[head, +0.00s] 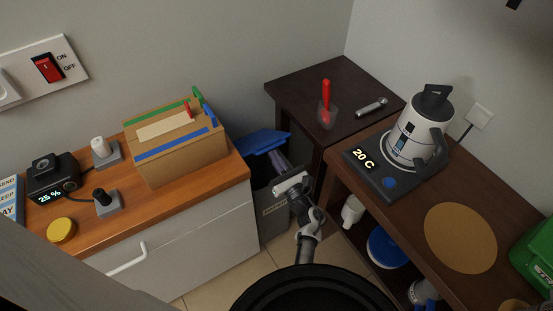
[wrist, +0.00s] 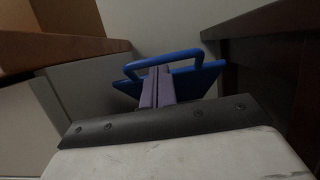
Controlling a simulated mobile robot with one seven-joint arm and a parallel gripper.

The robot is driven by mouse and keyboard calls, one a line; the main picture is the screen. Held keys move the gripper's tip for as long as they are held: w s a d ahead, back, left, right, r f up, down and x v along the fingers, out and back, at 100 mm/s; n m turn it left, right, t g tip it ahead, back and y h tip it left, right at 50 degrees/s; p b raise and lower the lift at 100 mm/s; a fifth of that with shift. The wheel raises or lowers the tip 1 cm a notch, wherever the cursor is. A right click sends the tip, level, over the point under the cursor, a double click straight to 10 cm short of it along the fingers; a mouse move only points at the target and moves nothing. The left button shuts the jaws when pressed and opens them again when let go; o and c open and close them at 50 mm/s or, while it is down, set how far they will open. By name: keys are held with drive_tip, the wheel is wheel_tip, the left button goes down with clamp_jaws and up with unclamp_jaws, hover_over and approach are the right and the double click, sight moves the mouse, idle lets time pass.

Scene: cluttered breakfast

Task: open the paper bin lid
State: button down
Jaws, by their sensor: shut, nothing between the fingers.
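The paper bin (head: 273,218) is a grey box on the floor, in the gap between the wooden cabinet and the dark shelf. Its blue lid (head: 262,140) appears raised and tilted at the back of the bin, with a dark opening in front of it. My gripper (head: 276,157) is shut and empty, its purple-grey fingers over the bin and close to the lid. In the wrist view the fingertips (wrist: 160,70) point at the blue lid (wrist: 207,75) and its loop handle (wrist: 190,54). Whether they touch it I cannot tell.
The wooden cabinet (head: 215,222) closely borders the bin on the left, with a cardboard box (head: 182,160) on top. The dark shelf (head: 345,160) borders it on the right and holds a kettle (head: 418,130). A dark side table (head: 300,88) stands behind.

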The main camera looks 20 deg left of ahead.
drive_tip(key=w+a+r+h+p, duration=0.1)
drive_tip(key=w+a+r+p, duration=0.2)
drive_tip(key=w+a+r, duration=0.7)
drive_tip(key=shift+w+a+r+g, duration=0.3)
drive_tip(key=shift+a+r+g, duration=0.1)
drive_tip(key=shift+a+r, duration=1.3)
drive_tip(key=shift+a+f, duration=0.1)
drive_tip(key=shift+f, duration=0.2)
